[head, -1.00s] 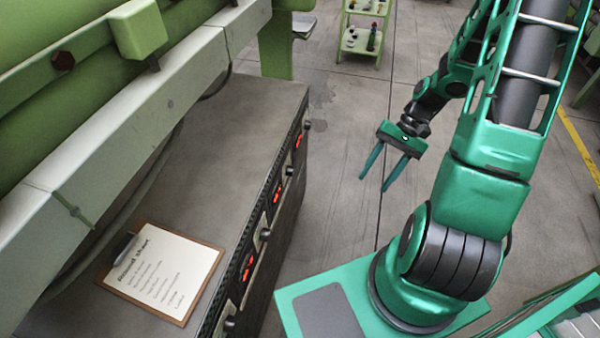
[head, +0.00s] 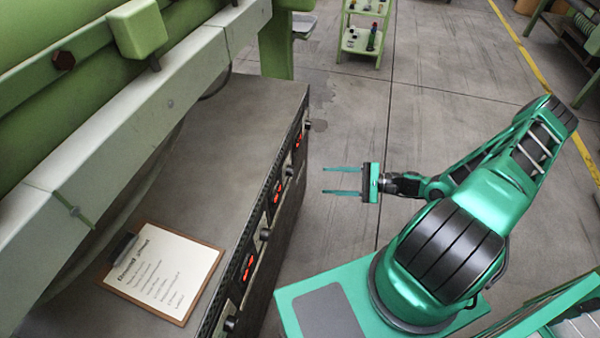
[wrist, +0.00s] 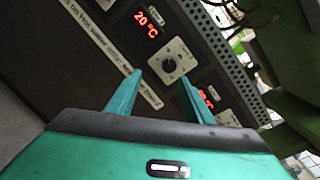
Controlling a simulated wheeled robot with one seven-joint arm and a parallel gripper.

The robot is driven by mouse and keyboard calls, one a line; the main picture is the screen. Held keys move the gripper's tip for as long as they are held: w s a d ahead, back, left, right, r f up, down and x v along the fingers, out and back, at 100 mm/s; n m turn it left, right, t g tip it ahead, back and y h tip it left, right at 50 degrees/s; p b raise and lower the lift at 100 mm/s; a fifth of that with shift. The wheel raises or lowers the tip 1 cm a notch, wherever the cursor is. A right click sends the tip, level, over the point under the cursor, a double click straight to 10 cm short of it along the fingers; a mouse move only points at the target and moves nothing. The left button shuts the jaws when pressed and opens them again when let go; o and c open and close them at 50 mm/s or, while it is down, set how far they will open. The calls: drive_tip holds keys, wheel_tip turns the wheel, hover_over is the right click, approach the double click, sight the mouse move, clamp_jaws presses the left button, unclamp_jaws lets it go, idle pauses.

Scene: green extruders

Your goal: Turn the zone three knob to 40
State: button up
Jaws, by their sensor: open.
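The dark cabinet (head: 215,125) carries a row of red displays and knobs on its right-hand face. My gripper (head: 324,181) is open and empty, level, with its fingers pointing left at that face and a gap of floor showing between. The display beside this knob (wrist: 148,22) reads 20 °C. A second display (wrist: 205,97) is partly hidden by the right finger. The zone labels are too small to read, so I cannot tell which knob is zone three.
A clipboard (head: 165,270) lies on the cabinet top. A pale green machine beam (head: 130,110) runs above the cabinet at left. A green shelf cart (head: 362,35) stands at the back.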

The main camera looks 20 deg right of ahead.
sight(291, 171)
drive_tip(key=w+a+m+t, duration=0.1)
drive_tip(key=w+a, duration=0.6)
drive_tip(key=a, duration=0.2)
drive_tip(key=shift+t, duration=0.4)
